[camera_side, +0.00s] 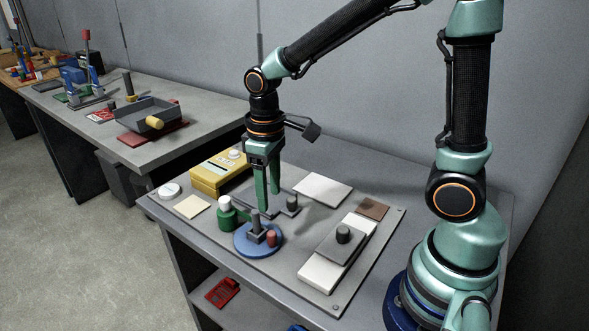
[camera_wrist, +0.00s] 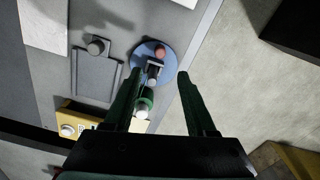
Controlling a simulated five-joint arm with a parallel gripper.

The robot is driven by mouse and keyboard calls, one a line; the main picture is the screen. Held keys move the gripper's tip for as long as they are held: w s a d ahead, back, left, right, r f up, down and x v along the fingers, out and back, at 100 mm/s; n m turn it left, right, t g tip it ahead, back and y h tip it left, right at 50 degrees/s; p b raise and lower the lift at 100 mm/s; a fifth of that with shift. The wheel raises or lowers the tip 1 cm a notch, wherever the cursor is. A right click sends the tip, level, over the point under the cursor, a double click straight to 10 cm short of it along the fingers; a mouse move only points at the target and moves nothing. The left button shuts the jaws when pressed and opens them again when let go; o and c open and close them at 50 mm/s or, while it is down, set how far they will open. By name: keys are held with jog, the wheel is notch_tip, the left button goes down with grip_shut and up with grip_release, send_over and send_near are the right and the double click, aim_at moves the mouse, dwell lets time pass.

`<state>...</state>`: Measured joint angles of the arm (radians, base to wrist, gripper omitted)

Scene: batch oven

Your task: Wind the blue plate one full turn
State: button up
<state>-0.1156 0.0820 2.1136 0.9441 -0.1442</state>
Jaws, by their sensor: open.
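The blue plate (camera_side: 257,251) is a round disc lying flat near the front edge of the work board. A grey upright post (camera_side: 255,222) and a short reddish knob (camera_side: 271,237) stand on it. The plate also shows in the wrist view (camera_wrist: 172,59), with the reddish knob (camera_wrist: 160,50) towards its far side. My gripper (camera_side: 268,203) points down, open and empty, above the board and behind the plate in the side view. In the wrist view its fingertips (camera_wrist: 159,74) are spread apart, with the grey post seen between them. They appear clear of the post and knob.
The board's front edge is near.

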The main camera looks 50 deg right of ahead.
aim_at(272, 233)
notch_tip(272, 233, down, 12)
dwell(0.6)
grip_shut()
